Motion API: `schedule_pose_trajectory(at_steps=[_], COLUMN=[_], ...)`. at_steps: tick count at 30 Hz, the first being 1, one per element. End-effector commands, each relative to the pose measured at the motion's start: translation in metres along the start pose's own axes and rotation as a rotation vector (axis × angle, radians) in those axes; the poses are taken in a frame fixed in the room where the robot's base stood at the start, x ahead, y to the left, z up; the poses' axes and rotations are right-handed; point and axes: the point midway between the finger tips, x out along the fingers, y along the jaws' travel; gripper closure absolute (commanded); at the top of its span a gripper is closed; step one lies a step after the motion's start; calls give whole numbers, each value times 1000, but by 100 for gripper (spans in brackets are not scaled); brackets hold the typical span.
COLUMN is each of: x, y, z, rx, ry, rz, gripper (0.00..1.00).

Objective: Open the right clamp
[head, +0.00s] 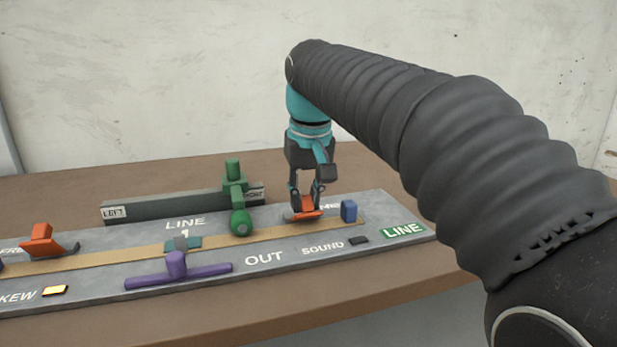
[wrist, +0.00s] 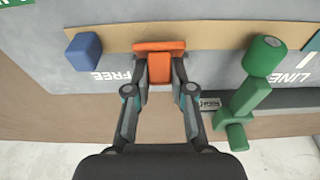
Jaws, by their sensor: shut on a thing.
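The right clamp is an orange piece (head: 303,214) at the right part of the tan strip on the grey panel. My gripper (head: 306,200) reaches down from above onto it, with its fingers on either side. In the wrist view the gripper (wrist: 159,75) is shut on the narrow orange tab of the clamp (wrist: 158,46). The wider orange bar lies across the tan strip beyond the fingers. In the head view the fingers hide part of the clamp.
A blue block (head: 348,210) stands just right of the clamp. A green lever with a round knob (head: 241,221) stands to its left. A second orange clamp (head: 42,241) is at the far left. A purple handle (head: 177,268) lies at the front.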

Motion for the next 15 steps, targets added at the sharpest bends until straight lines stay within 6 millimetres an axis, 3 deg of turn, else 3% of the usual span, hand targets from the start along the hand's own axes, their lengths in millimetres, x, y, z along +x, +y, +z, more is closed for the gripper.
schedule_pose_trajectory(at_steps=[1, 15], x=[-6, 3], y=[1, 1], z=[-4, -17], rx=[1, 1], ry=[-34, -318], rz=[2, 1], gripper=[100, 100])
